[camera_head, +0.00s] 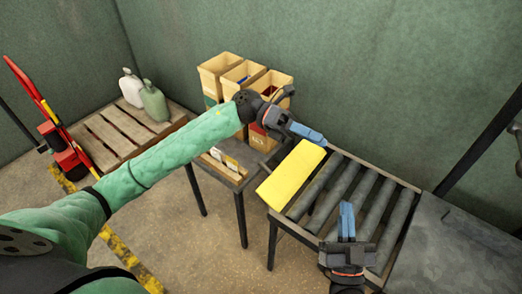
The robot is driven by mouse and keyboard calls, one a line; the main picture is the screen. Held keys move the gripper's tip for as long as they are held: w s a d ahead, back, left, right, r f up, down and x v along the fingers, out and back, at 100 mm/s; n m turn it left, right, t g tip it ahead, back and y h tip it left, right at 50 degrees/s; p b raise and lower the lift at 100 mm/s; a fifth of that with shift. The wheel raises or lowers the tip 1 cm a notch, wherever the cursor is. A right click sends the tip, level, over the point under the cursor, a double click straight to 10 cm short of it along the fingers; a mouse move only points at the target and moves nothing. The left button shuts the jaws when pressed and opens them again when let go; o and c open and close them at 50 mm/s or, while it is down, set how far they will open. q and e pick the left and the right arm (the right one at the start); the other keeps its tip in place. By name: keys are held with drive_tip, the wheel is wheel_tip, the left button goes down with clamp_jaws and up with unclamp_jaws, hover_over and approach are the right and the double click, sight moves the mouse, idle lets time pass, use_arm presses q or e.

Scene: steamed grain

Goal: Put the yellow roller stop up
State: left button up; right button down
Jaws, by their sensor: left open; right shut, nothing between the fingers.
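The yellow roller stop (291,176) is a long flat-faced yellow piece at the left end of the roller table (425,209). It lies beside the grey rollers (343,186), and I cannot tell its exact tilt. My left gripper (310,134) is open, with blue fingertips close to the stop's far end; I cannot tell whether they touch it. My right gripper (347,218) is shut and empty, with blue fingertips pointing away from me over the near part of the rollers, to the right of the stop.
A small dark table (226,178) holding cards stands left of the rollers. Behind it are several open cardboard boxes (243,75). A wooden pallet (108,135) with two jugs (154,101) and a red hand truck (68,150) stand at the left. A grey surface (455,250) adjoins the rollers at right.

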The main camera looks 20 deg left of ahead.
use_arm(q)
drive_tip(key=w+a+f+m+t+y, duration=0.1)
drive_tip(key=w+a+f+t+y, duration=0.25)
drive_tip(key=w+f, duration=0.25)
use_arm(e)
wheel_tip(320, 180, down, 16)
drive_tip(key=g, duration=0.9)
use_arm(q)
drive_tip(key=m+t+y, duration=0.2)
drive_tip(key=m+y, duration=0.4)
drive_tip(key=y, duration=0.1)
hover_over(260, 161)
wheel_tip(260, 161, down, 16)
drive_tip(key=shift+w+d+p, duration=0.15)
drive_tip(key=shift+p, duration=0.15)
drive_tip(key=shift+f+m+y+p, duration=0.45)
drive_tip(key=shift+f+m, duration=0.75)
drive_tip(key=shift+f, duration=1.1)
drive_tip(key=shift+f+m+y+p, duration=0.45)
drive_tip(key=shift+f+m, duration=0.75)
drive_tip(key=shift+f, duration=1.05)
use_arm(e)
drive_tip(key=s+d+f+n+g+h, duration=0.1)
drive_tip(key=s+f+g+h, duration=0.1)
drive_tip(key=s+f+g, duration=0.7)
drive_tip(key=shift+s+d+f+n+g+h, duration=0.2)
drive_tip(key=shift+s+d+n+g+h, duration=0.15)
drive_tip(key=shift+s+g, duration=0.2)
use_arm(q)
clamp_jaws()
